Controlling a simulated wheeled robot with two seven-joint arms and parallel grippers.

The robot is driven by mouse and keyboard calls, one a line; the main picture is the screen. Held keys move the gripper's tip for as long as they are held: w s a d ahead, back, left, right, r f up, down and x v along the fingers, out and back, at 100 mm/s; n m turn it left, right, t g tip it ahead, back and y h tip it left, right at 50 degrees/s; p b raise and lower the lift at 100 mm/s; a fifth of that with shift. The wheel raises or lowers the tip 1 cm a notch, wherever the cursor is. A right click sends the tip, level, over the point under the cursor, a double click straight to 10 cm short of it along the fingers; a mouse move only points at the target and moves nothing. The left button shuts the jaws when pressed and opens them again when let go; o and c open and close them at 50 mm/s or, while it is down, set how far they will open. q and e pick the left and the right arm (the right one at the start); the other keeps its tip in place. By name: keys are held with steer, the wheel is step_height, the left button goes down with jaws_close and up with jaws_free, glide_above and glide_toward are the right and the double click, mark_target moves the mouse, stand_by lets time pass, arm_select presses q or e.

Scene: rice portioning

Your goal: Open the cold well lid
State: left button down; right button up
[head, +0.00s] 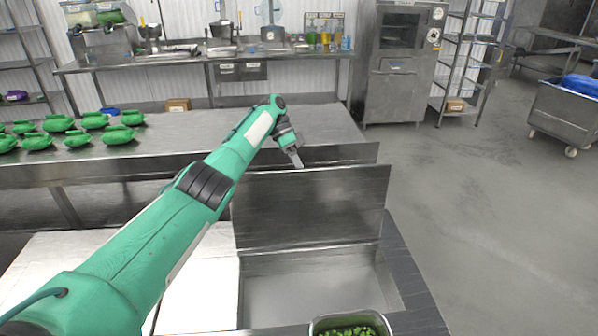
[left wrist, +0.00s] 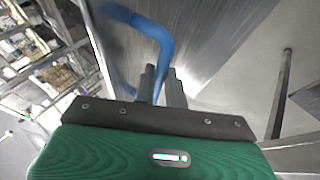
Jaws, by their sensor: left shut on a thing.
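The cold well lid (head: 315,208) is a grey metal panel standing about upright at the back of the open well (head: 320,284). My left arm reaches over from the left, and my left gripper (head: 297,160) is at the lid's top edge. In the left wrist view the fingers (left wrist: 161,86) are shut on a curved blue handle (left wrist: 164,38) beside a grey metal surface. The handle is hidden in the head view. My right gripper is in neither view.
A metal pan (head: 318,325) of chopped greens sits at the well's front edge. Another metal panel (head: 345,154) stands behind the lid. Several green bowls (head: 119,134) stand on the counter (head: 180,150) at left.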

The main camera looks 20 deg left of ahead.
arm_select(q)
steer(key=shift+s+f, duration=0.1)
steer(key=shift+f, duration=0.3)
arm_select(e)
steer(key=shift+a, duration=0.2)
arm_select(q)
steer(key=c, duration=1.5)
jaws_free()
steer(key=shift+o, duration=0.2)
steer(key=shift+w, duration=0.25)
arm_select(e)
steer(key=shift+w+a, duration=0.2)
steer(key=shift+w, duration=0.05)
